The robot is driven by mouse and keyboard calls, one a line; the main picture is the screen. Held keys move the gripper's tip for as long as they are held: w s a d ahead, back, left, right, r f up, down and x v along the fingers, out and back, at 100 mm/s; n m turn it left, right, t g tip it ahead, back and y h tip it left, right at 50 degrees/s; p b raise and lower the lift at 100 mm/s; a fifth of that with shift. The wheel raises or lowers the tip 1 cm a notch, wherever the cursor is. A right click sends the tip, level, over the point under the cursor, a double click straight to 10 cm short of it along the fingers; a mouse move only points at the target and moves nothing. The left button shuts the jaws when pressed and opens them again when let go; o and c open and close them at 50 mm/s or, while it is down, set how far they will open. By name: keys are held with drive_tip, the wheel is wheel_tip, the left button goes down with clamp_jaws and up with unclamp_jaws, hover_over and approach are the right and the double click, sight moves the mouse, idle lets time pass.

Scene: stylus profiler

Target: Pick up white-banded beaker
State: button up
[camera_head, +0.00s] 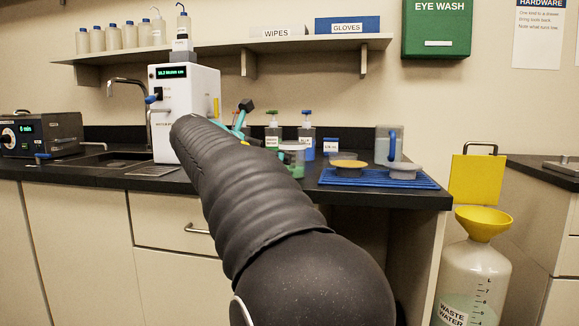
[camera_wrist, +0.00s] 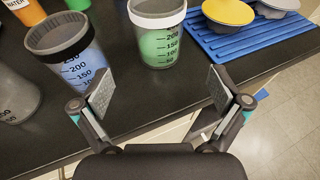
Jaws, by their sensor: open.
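The white-banded beaker (camera_wrist: 160,40) stands upright on the dark counter in the wrist view, with green liquid and dark volume marks. In the head view its pale rim and green contents (camera_head: 297,169) show beside my arm, which partly hides it. My gripper (camera_wrist: 161,92) is open and empty. Its two pads are spread wide on the near side of the beaker, apart from it. A black-banded beaker (camera_wrist: 68,58) with blue liquid stands to the left, close to the left finger.
A blue ribbed mat (camera_wrist: 240,45) lies right of the beaker, with a yellow-topped bowl (camera_wrist: 228,12) and a grey bowl (camera_wrist: 276,5) on it. A grey container (camera_wrist: 14,98) stands at far left. The counter's front edge is close to my gripper.

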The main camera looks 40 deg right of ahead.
sight(285, 145)
drive_tip(key=x, duration=0.9)
drive_tip(key=shift+w+b, duration=0.1)
drive_tip(key=shift+b, duration=0.25)
drive_tip(key=shift+c, duration=0.3)
drive_tip(key=c, duration=1.3)
drive_tip(key=shift+r, duration=0.15)
drive_tip(key=shift+r+p, duration=0.3)
drive_tip(key=shift+r, duration=0.25)
wheel_tip(285, 145, up, 3)
drive_tip(key=shift+p, duration=0.65)
drive_tip(key=s+d+r, duration=0.2)
drive_tip(key=s, duration=0.1)
drive_tip(key=s+d+r+p, duration=0.1)
drive_tip(key=s+d+r, duration=0.1)
drive_tip(key=s, duration=0.1)
drive_tip(key=s+d+r+p, duration=0.1)
drive_tip(key=s+d+r, duration=0.1)
drive_tip(key=s, duration=0.2)
drive_tip(key=shift+d+r, duration=0.1)
drive_tip(key=shift+r, duration=0.25)
